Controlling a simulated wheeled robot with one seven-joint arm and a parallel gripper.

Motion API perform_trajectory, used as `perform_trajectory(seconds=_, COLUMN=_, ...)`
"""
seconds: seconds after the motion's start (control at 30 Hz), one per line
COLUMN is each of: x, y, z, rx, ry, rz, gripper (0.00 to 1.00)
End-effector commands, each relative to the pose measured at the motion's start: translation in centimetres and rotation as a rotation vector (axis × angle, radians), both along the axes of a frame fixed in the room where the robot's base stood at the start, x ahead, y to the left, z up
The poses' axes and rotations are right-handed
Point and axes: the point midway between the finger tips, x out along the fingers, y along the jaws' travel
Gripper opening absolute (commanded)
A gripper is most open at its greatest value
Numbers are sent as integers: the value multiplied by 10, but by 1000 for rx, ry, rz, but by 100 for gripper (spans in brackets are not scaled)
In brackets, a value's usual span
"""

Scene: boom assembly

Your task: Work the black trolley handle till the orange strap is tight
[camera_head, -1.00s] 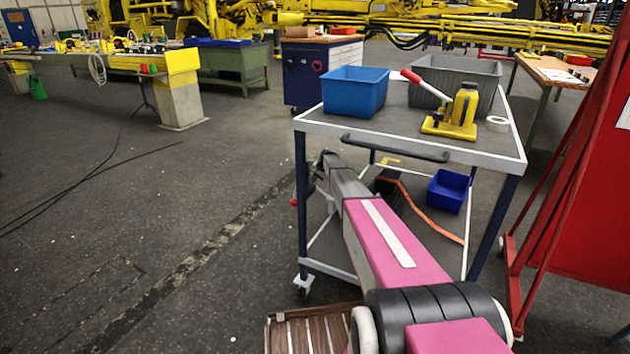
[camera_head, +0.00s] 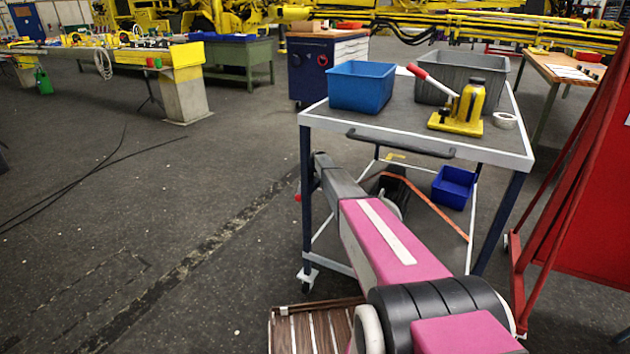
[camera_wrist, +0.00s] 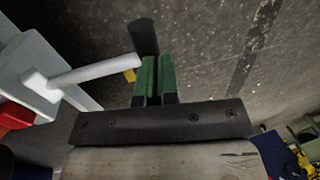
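The trolley (camera_head: 515,160) stands ahead, with a black bar (camera_head: 400,146) along its front edge. The orange strap (camera_head: 435,210) runs below its top in a nearly straight line down to the right. In the wrist view a white crank arm (camera_wrist: 85,73) ends at a black cylindrical grip (camera_wrist: 143,36). My gripper (camera_wrist: 157,60) has green fingertips close together with only a thin dark gap. They are right by the lower end of the black grip. The grip is wider than that gap and does not appear between them; contact is unclear. In the head view my arm hides the gripper.
A small blue bin (camera_head: 453,188) is below. A red frame (camera_head: 575,190) stands close right. The floor at left is mostly clear.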

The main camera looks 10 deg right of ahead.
Motion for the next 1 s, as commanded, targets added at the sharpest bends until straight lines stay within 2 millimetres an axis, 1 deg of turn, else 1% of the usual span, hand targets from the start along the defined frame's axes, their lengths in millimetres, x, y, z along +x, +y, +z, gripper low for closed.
perform_trajectory(seconds=0.03, x=2, y=3, z=-7, rx=1, ry=0, rz=0, gripper=0)
perform_trajectory(seconds=0.1, x=3, y=4, z=-13, rx=2, ry=0, rz=0, gripper=0)
perform_trajectory(seconds=0.4, x=4, y=6, z=-30, rx=2, ry=-1, rz=0, gripper=0)
perform_trajectory(seconds=0.63, x=4, y=6, z=-36, rx=1, ry=0, rz=0, gripper=0)
perform_trajectory(seconds=1.0, x=3, y=5, z=-39, rx=0, ry=4, rz=1, gripper=0)
